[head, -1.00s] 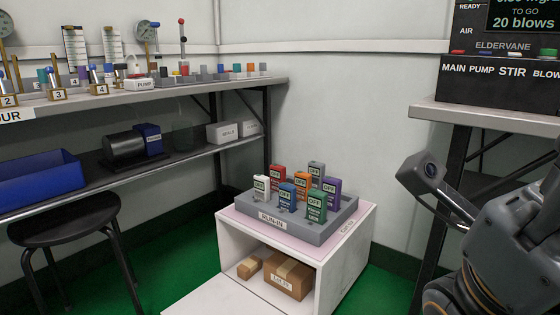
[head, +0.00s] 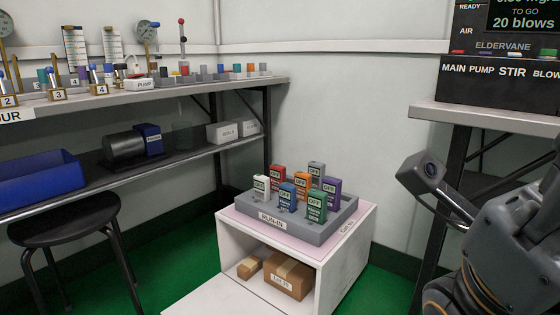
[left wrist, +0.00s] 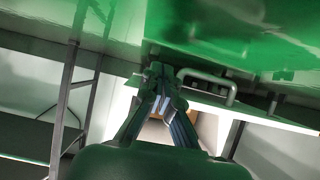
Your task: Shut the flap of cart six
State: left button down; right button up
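Cart six (head: 345,265) is a low white cart with an open front, seen in the head view. Its small top label is too blurred to read surely. Its flap (head: 205,298) hangs open, lowered outward at the lower left and cut off by the picture edge. In the left wrist view, a pale panel (left wrist: 262,112), seemingly the flap, carries a bar handle (left wrist: 208,84). My left gripper (left wrist: 161,72) has its fingertips together just left of the handle; nothing is clearly between them. Contact with the panel cannot be told. My right gripper is not seen.
A grey tray (head: 250,212) with several coloured testers stands on the cart. Cardboard boxes (head: 288,278) lie inside. A black stool (head: 65,222) and a workbench (head: 150,95) are at the left. Another bench (head: 485,115) is at the right. Green floor (head: 190,262) shows between.

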pick_arm(q)
jog(key=shift+w+d, duration=0.6)
jog(key=shift+w, duration=0.15)
jog(key=shift+w+d, duration=0.55)
jog(key=shift+w, duration=0.2)
jog(key=shift+r, duration=0.15)
